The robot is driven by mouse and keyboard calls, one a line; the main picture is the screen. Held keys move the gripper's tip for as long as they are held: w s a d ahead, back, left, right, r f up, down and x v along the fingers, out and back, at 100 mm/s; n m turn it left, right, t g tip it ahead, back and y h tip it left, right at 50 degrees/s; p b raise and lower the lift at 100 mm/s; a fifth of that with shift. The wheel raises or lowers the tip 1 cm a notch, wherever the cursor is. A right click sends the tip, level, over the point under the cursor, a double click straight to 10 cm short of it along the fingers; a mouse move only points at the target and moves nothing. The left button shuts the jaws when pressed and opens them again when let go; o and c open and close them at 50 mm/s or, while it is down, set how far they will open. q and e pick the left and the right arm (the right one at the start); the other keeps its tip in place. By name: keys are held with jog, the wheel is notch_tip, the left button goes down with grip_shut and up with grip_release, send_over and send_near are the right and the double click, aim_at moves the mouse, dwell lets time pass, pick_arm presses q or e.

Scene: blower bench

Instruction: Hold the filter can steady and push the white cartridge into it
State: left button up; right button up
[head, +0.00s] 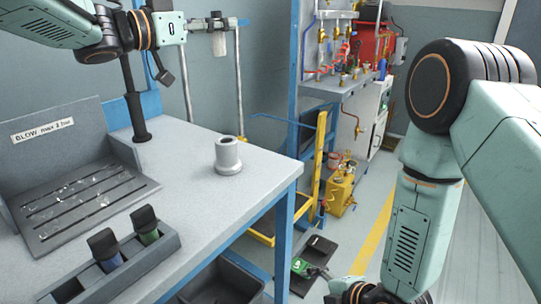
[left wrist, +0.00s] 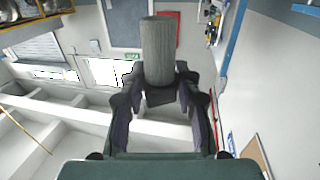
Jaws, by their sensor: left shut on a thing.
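The filter can (head: 228,158) is a grey upright cylinder with a wider foot and a dark open top. It stands on the grey bench near its far right corner, with no gripper touching it. My left gripper (head: 214,24) is shut on the white cartridge (head: 220,44), which hangs below the fingers, higher than the can and apart from it. In the left wrist view the cartridge (left wrist: 158,48) looks grey and ribbed, gripped at one end by the fingertips (left wrist: 168,88).
A slotted blow-off tray (head: 75,205) with a back panel is at the left of the bench (head: 200,205). A holder (head: 125,265) with dark and green items is in front. A black post (head: 134,105) stands behind. Bench around the can is clear.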

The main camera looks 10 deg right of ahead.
jog(key=w+a+r+n+t+y, duration=0.35)
jog(key=w+r+n, duration=0.45)
jog(key=r+n, duration=0.3)
jog(key=n+y, duration=0.5)
jog(key=n, duration=0.9)
send_near(234, 149)
jog(key=s+f, duration=0.1)
jog(key=s, duration=0.4)
jog(key=shift+n+t, duration=0.3)
jog(key=shift+t, duration=0.35)
jog(key=w, duration=0.4)
jog(key=shift+w+a+r, duration=0.1)
jog(key=shift+a+r, duration=0.1)
jog(key=shift+w+a, duration=0.35)
jog(key=shift+w, duration=0.2)
jog(key=x, duration=1.1)
jog(key=shift+d+f, duration=0.1)
jog(key=c, duration=1.4)
